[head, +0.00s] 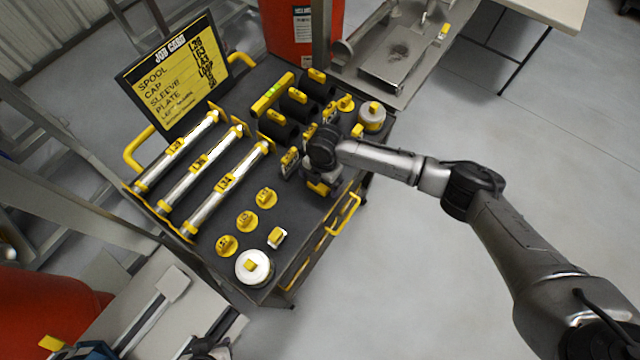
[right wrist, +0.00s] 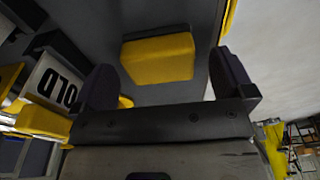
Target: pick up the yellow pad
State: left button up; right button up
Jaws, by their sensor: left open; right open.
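The yellow pad (right wrist: 158,58) is a small yellow block on the dark cart top, seen between the fingers of my right gripper (right wrist: 166,80) in the right wrist view. The fingers are open and stand apart on either side of it; I see no grip on it. In the head view my right gripper (head: 322,172) is low over the cart's right edge, with the yellow pad (head: 318,188) partly hidden under it. My left gripper (head: 207,350) appears at the bottom edge, mostly cut off and far from the pad.
The dark cart (head: 215,190) holds several silver spools (head: 190,180), black sleeves (head: 277,126), yellow caps (head: 247,220) and a white round part (head: 254,267). A job card board (head: 178,75) stands at its back. A yellow handle (head: 343,214) juts from its side. Floor at right is clear.

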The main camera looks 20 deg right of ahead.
jog(key=shift+s+a+f, duration=0.1)
jog(key=shift+a+f, duration=0.05)
jog(key=shift+f, duration=0.7)
jog(key=c, duration=1)
